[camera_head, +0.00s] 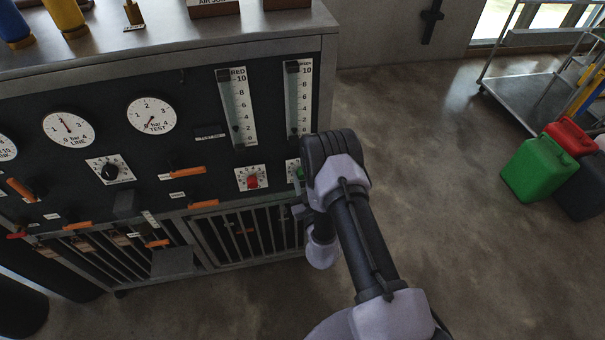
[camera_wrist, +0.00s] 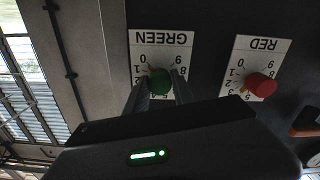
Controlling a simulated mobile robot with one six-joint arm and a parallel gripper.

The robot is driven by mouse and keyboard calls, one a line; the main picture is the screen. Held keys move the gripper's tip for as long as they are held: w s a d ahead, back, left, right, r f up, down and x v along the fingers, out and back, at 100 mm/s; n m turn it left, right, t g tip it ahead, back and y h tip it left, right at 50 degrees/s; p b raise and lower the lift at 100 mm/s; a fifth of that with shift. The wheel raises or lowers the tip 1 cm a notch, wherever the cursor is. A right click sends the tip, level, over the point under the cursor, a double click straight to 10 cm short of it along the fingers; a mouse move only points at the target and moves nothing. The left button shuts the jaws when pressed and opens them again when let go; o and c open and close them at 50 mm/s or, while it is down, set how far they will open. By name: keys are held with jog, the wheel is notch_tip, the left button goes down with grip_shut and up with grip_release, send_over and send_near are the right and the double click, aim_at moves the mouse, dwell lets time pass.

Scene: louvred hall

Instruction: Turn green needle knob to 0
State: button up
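The green needle knob (camera_wrist: 159,81) sits on a white scale plate marked GREEN (camera_wrist: 163,39), upside down in the wrist view. The fingers of my gripper (camera_wrist: 160,88) reach to either side of the knob, very close to it. I cannot tell whether they press on it. The 0, 1 and 9 marks show; the lower marks are partly hidden by the knob and fingers. I cannot make out where the knob points. In the head view, a bit of the green knob (camera_head: 299,174) shows at the left of my wrist, which hides my fingertips.
The red knob (camera_wrist: 261,85) on its RED plate (camera_wrist: 262,45) is beside the green one. Orange-handled levers (camera_head: 188,172) and a black selector knob (camera_head: 110,172) are on the panel further left. Green (camera_head: 540,168) and red (camera_head: 569,137) canisters stand at right. The floor between is clear.

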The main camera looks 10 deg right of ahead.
jog(key=o, duration=0.4)
jog(key=shift+s, duration=0.1)
jog(key=s, duration=0.6)
jog(key=shift+s+p, duration=0.35)
jog(key=shift+s, duration=0.05)
